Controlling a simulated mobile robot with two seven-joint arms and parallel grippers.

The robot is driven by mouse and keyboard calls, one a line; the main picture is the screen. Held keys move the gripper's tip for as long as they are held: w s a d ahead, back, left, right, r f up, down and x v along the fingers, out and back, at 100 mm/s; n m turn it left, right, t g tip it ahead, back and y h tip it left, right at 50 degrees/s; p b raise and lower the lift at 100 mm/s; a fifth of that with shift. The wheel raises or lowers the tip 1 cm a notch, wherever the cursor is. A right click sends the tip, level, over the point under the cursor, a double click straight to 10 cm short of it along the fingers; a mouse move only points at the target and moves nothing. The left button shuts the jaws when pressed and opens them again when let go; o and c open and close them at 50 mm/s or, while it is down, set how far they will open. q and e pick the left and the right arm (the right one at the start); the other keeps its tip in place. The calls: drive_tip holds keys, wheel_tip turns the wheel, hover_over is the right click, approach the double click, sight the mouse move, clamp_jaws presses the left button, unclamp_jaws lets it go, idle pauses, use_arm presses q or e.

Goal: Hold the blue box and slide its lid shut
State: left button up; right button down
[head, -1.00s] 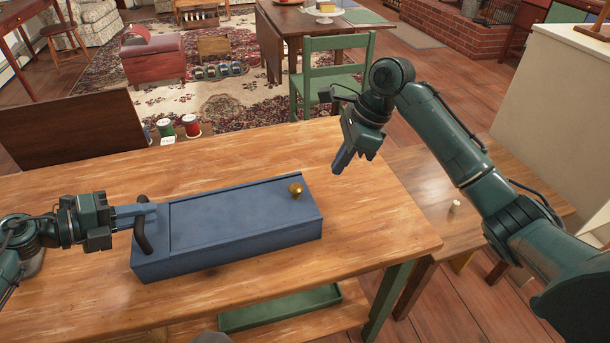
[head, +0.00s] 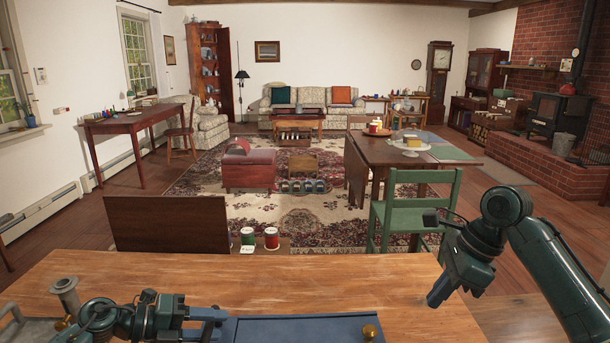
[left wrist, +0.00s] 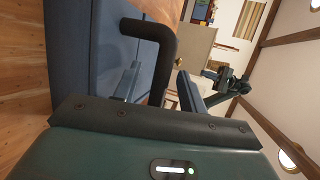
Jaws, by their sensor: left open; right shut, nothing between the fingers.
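The blue box (head: 290,330) lies at the bottom edge of the head view, on the wooden table. Only its far part shows; the front is cut off. A brass knob (head: 369,332) stands near the right end of its lid. My left gripper (head: 220,318) is at the box's left end, open. In the left wrist view the box (left wrist: 85,70) fills the left side, and its black handle (left wrist: 162,55) passes between my open left fingers; I cannot tell whether they touch it. My right gripper (head: 438,295) is shut and empty, above the table's right end, apart from the box.
The wooden table top (head: 240,277) is clear behind the box. A grey metal object (head: 65,295) stands at its left end. A green chair (head: 410,205) is beyond the table, near my right arm. A dark brown panel (head: 165,222) and two small tins (head: 271,238) are past the far edge.

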use_arm(q)
drive_tip(key=v, duration=1.2)
drive_tip(key=shift+a, duration=0.15)
